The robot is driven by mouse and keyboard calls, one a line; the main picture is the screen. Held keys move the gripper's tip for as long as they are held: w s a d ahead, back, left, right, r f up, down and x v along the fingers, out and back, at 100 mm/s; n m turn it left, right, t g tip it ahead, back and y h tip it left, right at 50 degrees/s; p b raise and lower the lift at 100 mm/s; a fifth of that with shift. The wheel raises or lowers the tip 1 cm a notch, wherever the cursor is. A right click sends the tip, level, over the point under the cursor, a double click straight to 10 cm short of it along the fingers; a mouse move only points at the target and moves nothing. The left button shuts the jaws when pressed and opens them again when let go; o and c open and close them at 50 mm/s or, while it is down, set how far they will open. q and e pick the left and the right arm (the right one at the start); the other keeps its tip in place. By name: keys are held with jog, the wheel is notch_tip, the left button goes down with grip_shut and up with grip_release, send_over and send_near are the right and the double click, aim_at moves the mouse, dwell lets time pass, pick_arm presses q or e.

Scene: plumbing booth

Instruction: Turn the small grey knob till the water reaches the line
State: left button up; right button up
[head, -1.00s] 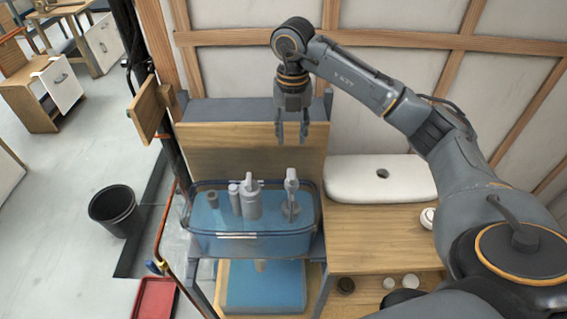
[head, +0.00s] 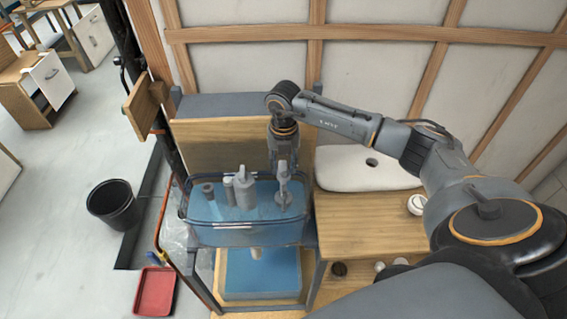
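A clear tank (head: 202,236) of blue water stands on a stand and holds several grey fittings. A tall grey fitting (head: 244,190) stands in the middle, with a shorter one (head: 209,191) to its left. A grey valve-like fitting (head: 284,189) stands at the right; I cannot make out which part is the small knob. A pale line mark (head: 236,227) shows faintly on the tank's front. My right gripper (head: 283,164) points down at the right fitting's top, its fingers seeming apart; overlap hides whether they touch it. My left gripper is out of view.
A wooden board (head: 215,145) rises behind the tank. A white basin (head: 345,176) sits on a wooden counter (head: 365,224) at right. A blue lower tray (head: 262,272) is beneath the tank. A black bucket (head: 115,205) and red tray (head: 155,292) are on the floor.

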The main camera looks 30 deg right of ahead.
jog(key=shift+c, duration=1.1)
jog(key=shift+s, duration=0.1)
grip_shut()
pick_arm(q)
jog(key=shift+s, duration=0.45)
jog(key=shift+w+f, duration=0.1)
